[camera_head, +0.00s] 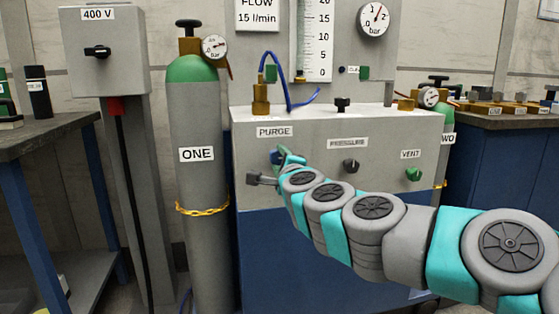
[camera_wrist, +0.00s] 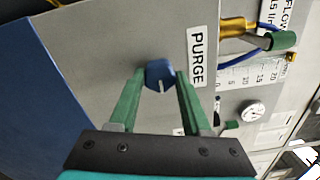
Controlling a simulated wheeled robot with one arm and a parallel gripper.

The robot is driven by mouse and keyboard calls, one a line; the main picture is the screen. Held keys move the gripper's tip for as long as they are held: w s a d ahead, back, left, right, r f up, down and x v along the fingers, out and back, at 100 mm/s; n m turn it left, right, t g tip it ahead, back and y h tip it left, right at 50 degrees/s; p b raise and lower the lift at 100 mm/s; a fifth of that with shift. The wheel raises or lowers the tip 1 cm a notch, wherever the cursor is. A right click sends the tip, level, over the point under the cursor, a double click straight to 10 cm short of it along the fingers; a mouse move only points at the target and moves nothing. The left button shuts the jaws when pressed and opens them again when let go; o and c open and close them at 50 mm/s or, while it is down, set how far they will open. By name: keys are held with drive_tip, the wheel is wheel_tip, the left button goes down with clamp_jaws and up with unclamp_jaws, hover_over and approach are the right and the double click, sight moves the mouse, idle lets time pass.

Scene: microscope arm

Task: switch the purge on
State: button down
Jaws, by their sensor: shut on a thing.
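The blue purge knob (camera_head: 276,155) is on the grey panel front, below the PURGE label (camera_head: 274,132). In the wrist view the knob (camera_wrist: 159,73) sits between the tips of my green fingers, with a white line on its face pointing toward the picture's bottom. The PURGE label (camera_wrist: 197,57) is right beside it there. My gripper (camera_wrist: 160,80) is shut on the knob, one finger on each side. In the head view my gripper (camera_head: 282,160) and wrist hide part of the knob.
The black pressure knob (camera_head: 351,166) and green vent knob (camera_head: 413,174) are to the right on the same panel, above my arm. Gas cylinder ONE (camera_head: 196,120) stands close on the left. A blue hose (camera_head: 285,85) and brass fitting (camera_head: 261,100) are above the panel.

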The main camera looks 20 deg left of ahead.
drive_tip(key=shift+f, duration=0.1)
idle(0.3)
drive_tip(key=shift+c, duration=1.8)
unclamp_jaws()
drive_tip(key=v, duration=0.7)
drive_tip(key=shift+s+d, duration=0.2)
drive_tip(key=shift+s, duration=0.15)
